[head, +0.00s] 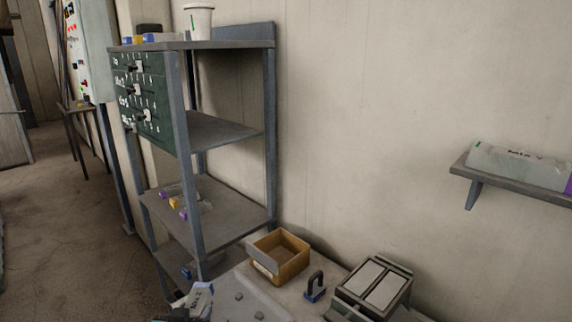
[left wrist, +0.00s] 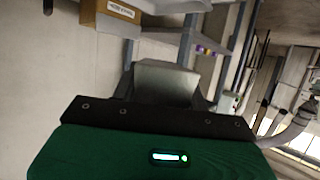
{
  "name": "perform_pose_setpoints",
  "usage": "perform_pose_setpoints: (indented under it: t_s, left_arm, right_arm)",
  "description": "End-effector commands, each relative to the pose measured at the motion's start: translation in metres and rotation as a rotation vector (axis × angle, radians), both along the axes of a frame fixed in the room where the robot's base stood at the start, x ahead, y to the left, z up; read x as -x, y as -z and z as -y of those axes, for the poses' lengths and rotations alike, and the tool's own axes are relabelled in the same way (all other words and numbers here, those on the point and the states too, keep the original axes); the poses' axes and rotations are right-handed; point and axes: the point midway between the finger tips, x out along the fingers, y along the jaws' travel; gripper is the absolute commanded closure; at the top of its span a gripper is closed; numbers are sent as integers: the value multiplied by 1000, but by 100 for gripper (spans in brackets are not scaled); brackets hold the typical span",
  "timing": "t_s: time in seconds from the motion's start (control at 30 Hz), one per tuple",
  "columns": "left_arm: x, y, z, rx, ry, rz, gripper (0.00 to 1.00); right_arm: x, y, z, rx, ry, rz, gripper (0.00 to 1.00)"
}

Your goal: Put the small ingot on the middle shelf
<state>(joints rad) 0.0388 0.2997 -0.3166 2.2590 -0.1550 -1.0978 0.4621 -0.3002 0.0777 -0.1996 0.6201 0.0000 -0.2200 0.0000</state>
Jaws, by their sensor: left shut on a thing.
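My left gripper (head: 184,305) is at the bottom edge of the head view, low in front of the shelf unit (head: 193,150), and mostly cut off. In the left wrist view it is shut on a grey block (left wrist: 165,82), which looks like the small ingot. The block's far end is hidden. The shelf unit has an upper inner shelf (head: 222,131) that looks bare. The shelf below it (head: 232,212) holds several small purple and yellow-marked pieces (head: 176,203). My right gripper is not in view.
A white bucket (head: 198,22) stands on the unit's top. A green board (head: 140,98) covers its upper left side. An open wooden box (head: 279,257), a blue-based handle piece (head: 315,287) and a two-lidded case (head: 374,287) sit on the bench. A wall shelf (head: 510,185) is at the right.

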Motion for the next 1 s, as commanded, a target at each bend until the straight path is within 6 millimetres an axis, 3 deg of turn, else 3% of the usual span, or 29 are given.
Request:
perform_pose_setpoints:
  t_s: [0.27, 0.7, 1.0]
  left_arm:
    - [16, 9, -11, -5, -35, 0, 100]
    - [81, 34, -11, -6, -34, 0, 100]
    - [98, 37, -10, -6, -31, 3, 100]
  right_arm:
    - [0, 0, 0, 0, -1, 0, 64]
    - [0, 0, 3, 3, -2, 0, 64]
    - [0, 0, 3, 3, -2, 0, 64]
